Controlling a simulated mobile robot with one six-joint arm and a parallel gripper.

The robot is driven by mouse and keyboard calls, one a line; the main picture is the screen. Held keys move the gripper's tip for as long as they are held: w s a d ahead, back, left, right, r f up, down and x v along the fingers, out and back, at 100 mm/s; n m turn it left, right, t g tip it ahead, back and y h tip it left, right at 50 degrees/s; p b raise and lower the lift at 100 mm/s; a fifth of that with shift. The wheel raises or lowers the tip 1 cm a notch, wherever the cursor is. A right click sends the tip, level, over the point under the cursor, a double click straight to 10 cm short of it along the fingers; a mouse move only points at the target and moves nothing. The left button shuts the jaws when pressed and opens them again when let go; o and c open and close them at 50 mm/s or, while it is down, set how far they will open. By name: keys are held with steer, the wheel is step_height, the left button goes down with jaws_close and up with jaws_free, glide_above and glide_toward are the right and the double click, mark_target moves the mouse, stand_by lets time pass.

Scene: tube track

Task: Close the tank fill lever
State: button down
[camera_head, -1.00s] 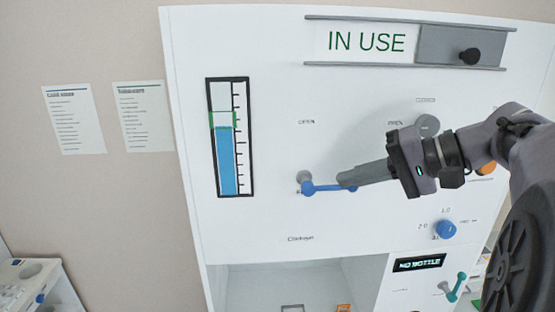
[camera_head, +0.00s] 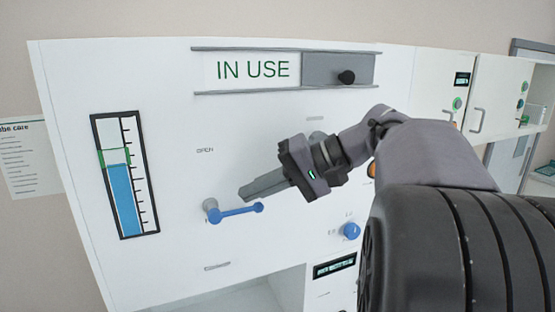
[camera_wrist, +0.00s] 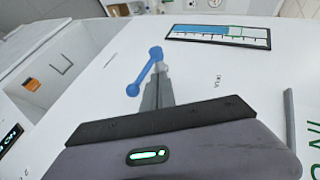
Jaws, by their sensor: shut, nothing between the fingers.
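The blue tank fill lever (camera_head: 236,211) is on the white panel, with its arm pointing right from a grey pivot, nearly level. An OPEN label (camera_head: 205,150) is above it, and a small label below is too blurred to read. My gripper (camera_head: 243,193) is shut and empty. Its fingertips are just above the lever's arm, near the free end; I cannot tell whether they touch. In the wrist view the lever (camera_wrist: 143,73) lies just beyond my fingers (camera_wrist: 158,92). The tank gauge (camera_head: 125,178) shows blue up to about the green band.
An IN USE sign (camera_head: 253,69) with a grey slider is above. A blue dial (camera_head: 349,231) and a small dark display (camera_head: 334,266) are at the lower right. An open recess (camera_head: 255,297) is below. Cabinets (camera_head: 500,95) stand at the right.

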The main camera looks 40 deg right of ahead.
steer(key=shift+a+r+v, duration=0.25)
steer(key=shift+a+v, duration=0.05)
steer(key=shift+v, duration=5.7)
steer(key=s+a+f+g+h+b, duration=0.1)
steer(key=a+f+g+b, duration=0.1)
steer(key=a+f+b, duration=0.7)
steer(key=a+f+g+h+b, duration=0.1)
steer(key=a+f+b, duration=0.35)
steer(key=f, duration=0.95)
steer(key=s+a+f+g+h+b, duration=0.1)
steer(key=a+f+g+b, duration=0.1)
steer(key=a+f+b, duration=0.55)
steer(key=s+a+f+n+t+h+b, duration=0.1)
steer(key=f+b, duration=0.6)
steer(key=f, duration=0.8)
steer(key=s+a+f+n+h+b, duration=0.1)
steer(key=s+f+b, duration=0.5)
steer(key=f, duration=0.9)
steer(key=shift+a+f+t+h+b, duration=0.15)
steer(key=shift+a+t+h+b, duration=0.4)
steer(key=shift+a+b, duration=0.7)
